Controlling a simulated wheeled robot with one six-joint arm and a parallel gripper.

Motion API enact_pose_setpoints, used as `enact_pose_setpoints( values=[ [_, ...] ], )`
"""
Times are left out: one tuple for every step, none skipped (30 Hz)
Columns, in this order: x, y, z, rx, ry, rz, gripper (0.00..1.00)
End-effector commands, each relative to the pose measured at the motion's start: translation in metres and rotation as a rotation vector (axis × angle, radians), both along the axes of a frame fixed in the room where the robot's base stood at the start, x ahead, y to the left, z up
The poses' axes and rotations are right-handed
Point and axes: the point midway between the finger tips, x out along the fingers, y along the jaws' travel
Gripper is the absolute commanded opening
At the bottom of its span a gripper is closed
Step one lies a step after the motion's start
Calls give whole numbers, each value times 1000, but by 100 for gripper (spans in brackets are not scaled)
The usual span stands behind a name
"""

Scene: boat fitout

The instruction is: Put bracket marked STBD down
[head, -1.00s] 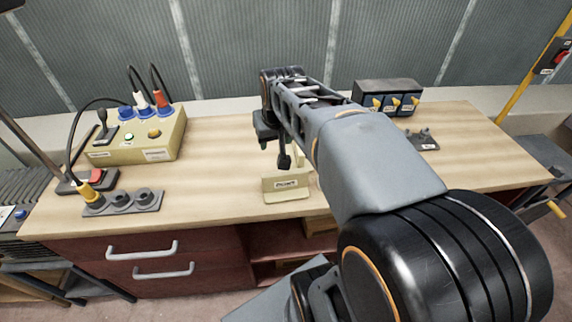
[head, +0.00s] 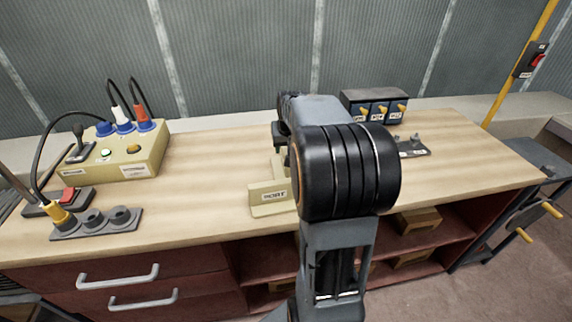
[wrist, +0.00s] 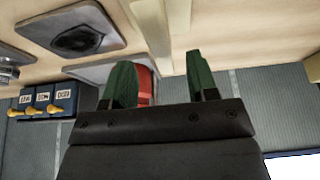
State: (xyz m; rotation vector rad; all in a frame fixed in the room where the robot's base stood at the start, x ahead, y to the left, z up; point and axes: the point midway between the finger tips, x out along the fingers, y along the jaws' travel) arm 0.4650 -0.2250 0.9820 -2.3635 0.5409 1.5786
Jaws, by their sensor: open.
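A cream bracket (head: 269,197) stands on the front of the bench, and its label appears to read PORT. I can read no STBD mark in any view. My gripper shows in the wrist view (wrist: 162,82) with its two green fingers apart and nothing visibly held between them. In the head view my arm hides it. A cream bar (wrist: 160,30) lies on the bench beyond the fingers in the wrist view; I cannot tell which part it belongs to. A red piece (wrist: 146,84) shows partly behind the left finger.
A beige control box (head: 110,160) with plugs stands at the left, with a grey socket strip (head: 95,222) before it. A dark switch box (head: 375,108) and a small grey fixture (head: 412,147) are at the back right. The bench's right end (head: 470,155) is clear.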

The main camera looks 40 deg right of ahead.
Motion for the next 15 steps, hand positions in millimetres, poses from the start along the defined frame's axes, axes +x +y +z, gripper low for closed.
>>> enact_pose_setpoints(
  values=[
    [1,0,-3,1,2,0,53],
    [2,-1,-6,1,3,0,53],
    [4,-1,-11,2,4,0,53],
    [5,-2,-15,2,4,0,53],
    [7,-3,-19,3,3,0,53],
    [9,-4,-24,2,4,0,53],
    [10,-4,-28,3,3,0,53],
    [12,-5,-31,2,4,0,53],
    [14,-6,-36,1,3,0,53],
    [15,-6,-39,1,3,0,53],
    [15,-7,-41,1,3,0,53],
    [17,-7,-44,1,2,0,53],
    [17,-8,-45,0,1,0,53],
    [18,-8,-46,0,1,0,53],
    [18,-8,-47,0,1,0,53]
  ],
)
